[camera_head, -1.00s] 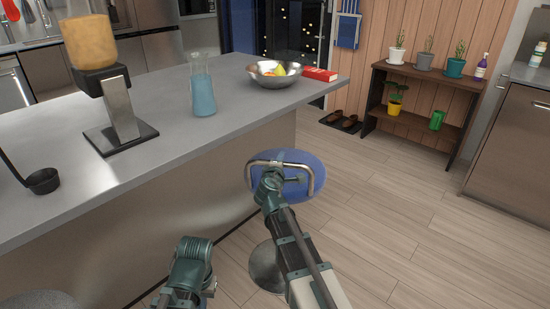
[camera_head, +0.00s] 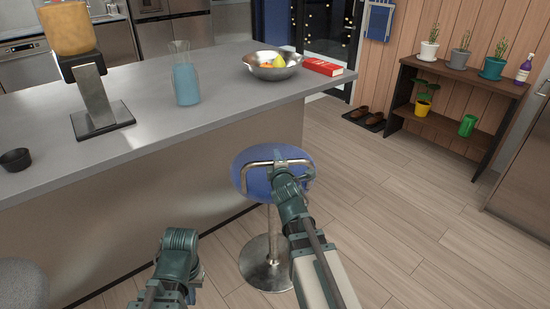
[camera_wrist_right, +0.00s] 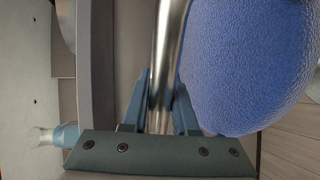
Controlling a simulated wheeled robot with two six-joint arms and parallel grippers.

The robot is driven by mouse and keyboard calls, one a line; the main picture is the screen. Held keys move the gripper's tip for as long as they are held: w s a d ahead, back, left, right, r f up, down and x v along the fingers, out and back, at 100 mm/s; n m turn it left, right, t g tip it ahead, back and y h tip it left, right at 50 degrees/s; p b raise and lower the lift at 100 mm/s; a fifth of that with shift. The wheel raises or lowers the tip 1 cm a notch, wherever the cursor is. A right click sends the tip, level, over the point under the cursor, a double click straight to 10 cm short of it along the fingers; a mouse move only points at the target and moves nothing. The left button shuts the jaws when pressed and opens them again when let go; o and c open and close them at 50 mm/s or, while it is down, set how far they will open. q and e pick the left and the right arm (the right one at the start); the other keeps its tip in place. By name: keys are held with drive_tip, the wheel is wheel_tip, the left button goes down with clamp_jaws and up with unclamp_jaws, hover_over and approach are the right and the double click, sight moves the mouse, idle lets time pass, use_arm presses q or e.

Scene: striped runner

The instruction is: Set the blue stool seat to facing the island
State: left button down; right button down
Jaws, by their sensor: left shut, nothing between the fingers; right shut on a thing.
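The blue stool seat (camera_head: 258,188) is round and sits on a chrome post with a round base (camera_head: 267,272), beside the island (camera_head: 150,165). A bent metal bar (camera_head: 256,166) stands over the seat. My right gripper (camera_head: 281,168) is shut on this bar. In the right wrist view, the bar (camera_wrist_right: 172,35) runs between the fingers (camera_wrist_right: 160,100), with the blue seat (camera_wrist_right: 245,70) to its right. My left gripper (camera_head: 180,241) is shut and empty, low in front of the island and apart from the stool. My right arm hides part of the seat.
On the island stand a dispenser (camera_head: 85,75), a blue-filled carafe (camera_head: 185,82), a fruit bowl (camera_head: 272,72), a red book (camera_head: 323,67) and a dark cup (camera_head: 15,159). A grey seat (camera_head: 20,285) is at lower left. Floor right of the stool is clear.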

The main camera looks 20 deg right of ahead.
use_arm(q)
drive_tip(key=shift+d, duration=0.15)
use_arm(e)
drive_tip(key=shift+d, duration=0.15)
use_arm(q)
drive_tip(key=shift+s, duration=0.1)
use_arm(e)
drive_tip(key=c, duration=0.7)
unclamp_jaws()
drive_tip(key=shift+s, duration=0.15)
